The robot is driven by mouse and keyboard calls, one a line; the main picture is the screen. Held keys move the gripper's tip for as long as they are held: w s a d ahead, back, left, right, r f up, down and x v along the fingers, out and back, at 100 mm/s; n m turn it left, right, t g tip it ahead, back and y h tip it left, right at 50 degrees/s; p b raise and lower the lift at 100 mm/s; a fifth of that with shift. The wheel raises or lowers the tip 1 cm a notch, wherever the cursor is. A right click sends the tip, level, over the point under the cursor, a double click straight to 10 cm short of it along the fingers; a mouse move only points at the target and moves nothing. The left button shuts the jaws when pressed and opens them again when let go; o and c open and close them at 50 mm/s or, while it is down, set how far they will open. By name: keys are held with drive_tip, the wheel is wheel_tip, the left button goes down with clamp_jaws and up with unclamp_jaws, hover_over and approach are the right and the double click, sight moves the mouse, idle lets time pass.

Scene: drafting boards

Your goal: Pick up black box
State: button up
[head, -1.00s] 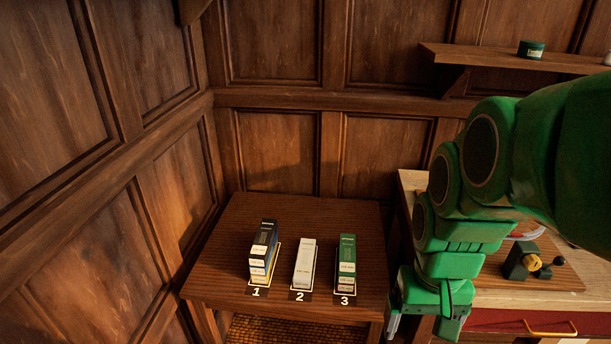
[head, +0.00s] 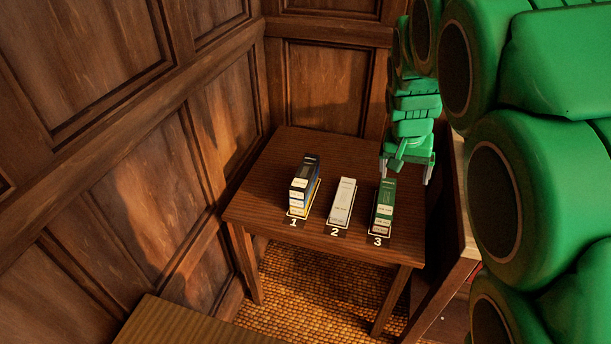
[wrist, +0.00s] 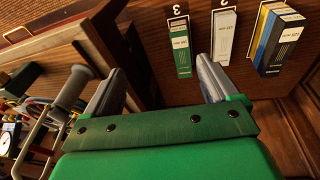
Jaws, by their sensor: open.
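The black box (head: 307,170) tops a stack on spot 1 of the small wooden table (head: 285,150), with blue and yellow layers below it. In the wrist view the black box (wrist: 283,46) is at the upper right. A low white box (head: 342,202) lies on spot 2, and a green stack (head: 385,200) stands on spot 3. My gripper (head: 407,172) is open and empty, near the table's right edge behind the green stack. In the wrist view its two fingers (wrist: 160,68) point toward the table, left of the black box.
Panelled walls stand left of and behind the table. A bench (head: 458,205) adjoins on the right, mostly hidden by my arm. A wooden surface (head: 190,330) is at the lower left. The left and back parts of the tabletop are clear. Cluttered items show at the wrist view's left.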

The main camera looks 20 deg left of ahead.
drive_tip(key=w+a+f+t, duration=0.1)
drive_tip(key=w+a+f, duration=0.3)
drive_tip(key=w+a, duration=0.3)
drive_tip(key=t+y, duration=0.1)
approach(305, 171)
drive_tip(key=f, duration=0.2)
drive_tip(key=shift+d+f+n, duration=0.3)
drive_tip(key=shift+d+f, duration=0.1)
drive_tip(key=shift+w+a+f, duration=0.1)
drive_tip(key=shift+a+f, duration=0.05)
drive_tip(key=shift+f, duration=0.2)
drive_tip(key=shift+w+a+x, duration=0.1)
drive_tip(key=shift+w+x, duration=0.05)
drive_tip(key=shift+x, duration=1.05)
drive_tip(key=shift+w+a+x, duration=0.1)
drive_tip(key=shift+w+x, duration=0.05)
drive_tip(key=shift+x, duration=1.05)
drive_tip(key=shift+w+x, duration=0.2)
drive_tip(key=shift+x, duration=1)
drive_tip(key=shift+r, duration=0.2)
drive_tip(key=c, duration=1.2)
drive_tip(key=shift+r, duration=0.1)
